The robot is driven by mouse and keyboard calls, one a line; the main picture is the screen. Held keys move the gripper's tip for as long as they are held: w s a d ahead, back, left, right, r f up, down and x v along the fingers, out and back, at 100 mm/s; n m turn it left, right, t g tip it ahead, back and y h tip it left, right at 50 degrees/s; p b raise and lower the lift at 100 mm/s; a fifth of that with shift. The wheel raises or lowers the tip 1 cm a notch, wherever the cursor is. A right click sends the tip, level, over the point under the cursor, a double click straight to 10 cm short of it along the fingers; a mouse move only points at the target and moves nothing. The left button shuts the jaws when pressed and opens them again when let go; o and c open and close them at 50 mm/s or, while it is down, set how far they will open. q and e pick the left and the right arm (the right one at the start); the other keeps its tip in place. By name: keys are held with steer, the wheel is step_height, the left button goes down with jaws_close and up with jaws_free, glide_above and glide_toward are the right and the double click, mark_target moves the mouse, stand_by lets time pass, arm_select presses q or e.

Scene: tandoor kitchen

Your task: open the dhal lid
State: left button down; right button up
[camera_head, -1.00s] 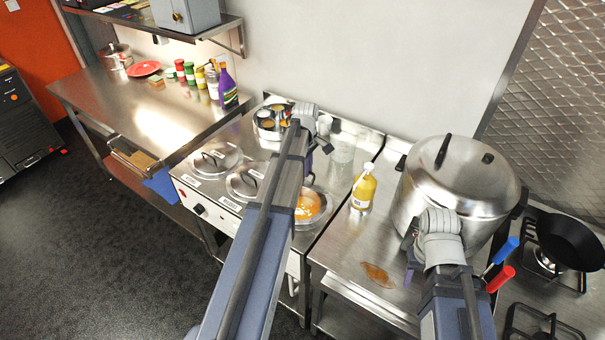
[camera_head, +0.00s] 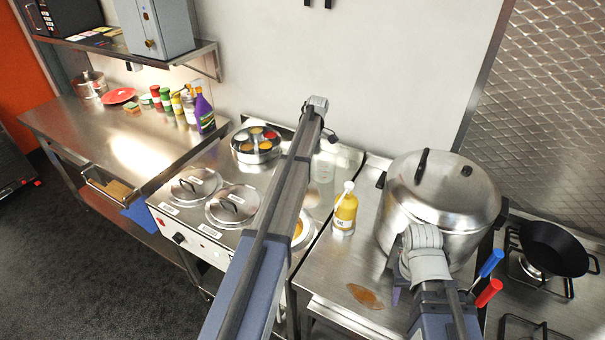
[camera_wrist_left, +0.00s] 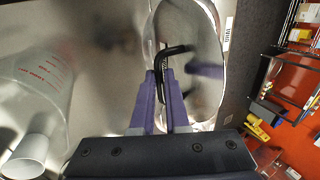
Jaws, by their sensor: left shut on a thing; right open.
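My left gripper (camera_wrist_left: 163,78) is shut on the black handle (camera_wrist_left: 161,65) of a round steel lid (camera_wrist_left: 192,40) in the left wrist view. In the head view my left arm hides that gripper and lid. A pot with orange food (camera_head: 299,229), which I take as the dhal, shows uncovered beside the arm, partly hidden by it. Two other steel lids, the left one (camera_head: 194,184) and the middle one (camera_head: 232,204), sit on the warmer (camera_head: 178,224). My right gripper (camera_head: 394,292) is open, low before the big pot, its fingers mostly hidden.
A yellow bottle (camera_head: 345,213) stands right of the warmer, near the large lidded pot (camera_head: 441,200). A round spice tin (camera_head: 255,147) sits behind the lids. A clear marked jug (camera_wrist_left: 38,85) is close to the left gripper. The steel counter (camera_head: 95,135) at left has free room.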

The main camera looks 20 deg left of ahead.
arm_select(q)
steer(key=shift+w+f, duration=0.1)
steer(key=shift+w, duration=0.05)
stand_by(0.4)
steer(key=c, duration=0.9)
jaws_free()
steer(key=p+v, duration=0.7)
steer(key=v, duration=0.1)
steer(key=shift+w+f, duration=0.1)
steer(key=shift+a, duration=0.1)
